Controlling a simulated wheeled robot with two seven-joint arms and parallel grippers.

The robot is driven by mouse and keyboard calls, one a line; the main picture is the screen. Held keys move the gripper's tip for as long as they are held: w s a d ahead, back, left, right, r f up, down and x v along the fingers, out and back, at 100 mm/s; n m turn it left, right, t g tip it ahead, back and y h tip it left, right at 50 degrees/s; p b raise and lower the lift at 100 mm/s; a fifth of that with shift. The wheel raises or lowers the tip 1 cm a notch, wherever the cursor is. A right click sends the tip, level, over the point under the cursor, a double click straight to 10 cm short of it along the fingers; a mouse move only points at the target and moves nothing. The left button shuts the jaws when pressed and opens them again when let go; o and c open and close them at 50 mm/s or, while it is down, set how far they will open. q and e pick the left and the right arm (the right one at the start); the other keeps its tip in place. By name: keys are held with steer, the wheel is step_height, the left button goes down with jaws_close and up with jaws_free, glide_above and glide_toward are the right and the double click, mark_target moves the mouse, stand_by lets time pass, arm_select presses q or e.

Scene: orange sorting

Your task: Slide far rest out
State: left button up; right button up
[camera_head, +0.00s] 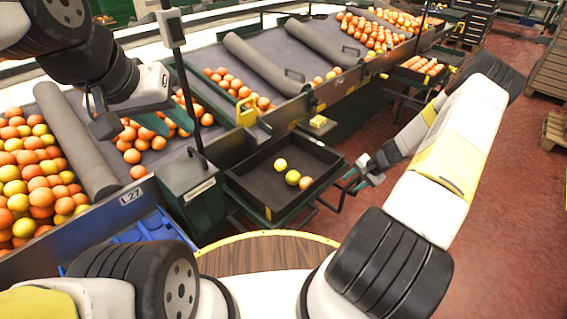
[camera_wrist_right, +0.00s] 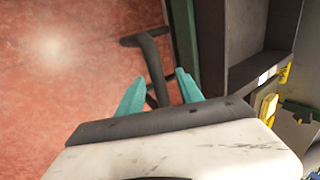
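A dark rest bar (camera_wrist_right: 152,68) with a crosspiece at its end sticks out beside the black tray's stand in the right wrist view. In the head view a dark bar (camera_head: 334,206) shows at the tray's right side; I cannot tell surely that it is the far rest. My right gripper (camera_head: 350,183) is at that side of the tray. In the wrist view its teal fingers (camera_wrist_right: 156,90) are apart, with the bar showing between and beyond them; contact cannot be told. My left gripper (camera_head: 165,123) is open and empty above the oranges on the left belt.
A black tray (camera_head: 262,185) holds three fruits, yellow, green-yellow and orange. Sloping belts with oranges and grey rollers (camera_head: 75,140) run behind it. A blue crate (camera_head: 150,232) stands at lower left.

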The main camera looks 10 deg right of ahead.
jaws_close()
steer(key=s+d, duration=0.7)
steer(key=s, duration=0.1)
steer(key=shift+o, duration=1.8)
jaws_free()
steer(key=shift+r, duration=0.1)
step_height(320, 180, up, 7)
stand_by(0.4)
